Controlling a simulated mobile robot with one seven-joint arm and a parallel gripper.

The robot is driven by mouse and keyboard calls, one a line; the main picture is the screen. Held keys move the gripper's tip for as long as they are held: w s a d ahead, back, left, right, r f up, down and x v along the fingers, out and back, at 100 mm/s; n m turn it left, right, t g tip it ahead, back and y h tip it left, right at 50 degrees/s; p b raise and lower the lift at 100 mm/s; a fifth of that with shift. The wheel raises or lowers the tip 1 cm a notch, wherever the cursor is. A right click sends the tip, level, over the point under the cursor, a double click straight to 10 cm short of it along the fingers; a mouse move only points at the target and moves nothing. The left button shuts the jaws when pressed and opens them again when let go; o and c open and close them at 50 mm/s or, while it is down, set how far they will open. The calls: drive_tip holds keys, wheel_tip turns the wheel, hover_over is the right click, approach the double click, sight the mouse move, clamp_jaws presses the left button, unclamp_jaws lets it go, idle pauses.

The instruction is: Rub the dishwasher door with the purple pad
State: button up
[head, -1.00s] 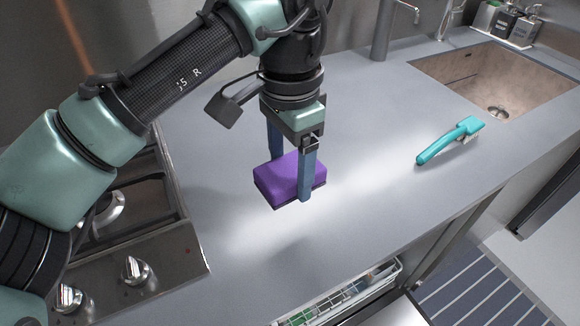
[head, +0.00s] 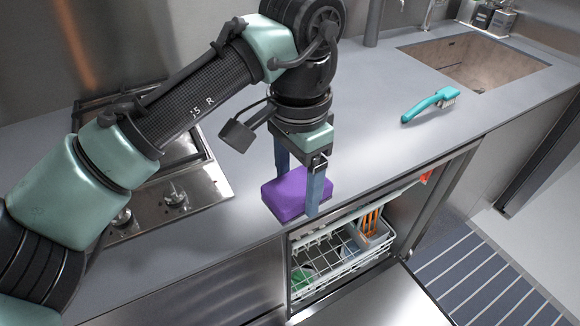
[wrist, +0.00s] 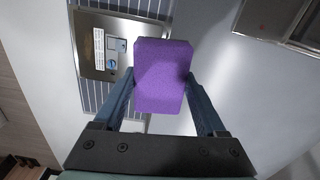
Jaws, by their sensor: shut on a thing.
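The purple pad (head: 291,194) is a thick block with a darker underside, held between the two blue fingers of my gripper (head: 298,185). In the head view it shows above the counter's front edge, close to the dishwasher opening. The wrist view also shows the pad (wrist: 163,75) between my fingers. The dishwasher door (head: 385,300) is folded down at the bottom of the head view, partly cut off by the frame. In the wrist view the open door (wrist: 122,47) shows its metal inner face, partly hidden by the pad. The pad is apart from the door.
The dishwasher rack (head: 335,262) holds orange items and other dishes. A teal brush (head: 428,104) lies on the counter (head: 372,140) near the sink (head: 475,62). The stove (head: 170,195) is at left. A striped runner (head: 475,285) lies on the floor.

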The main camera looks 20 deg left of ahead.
drive_tip(key=d+f+n, duration=0.3)
drive_tip(key=d+f, duration=1)
drive_tip(key=f, duration=0.2)
drive_tip(key=shift+s+f, duration=0.3)
drive_tip(key=shift+f, duration=0.05)
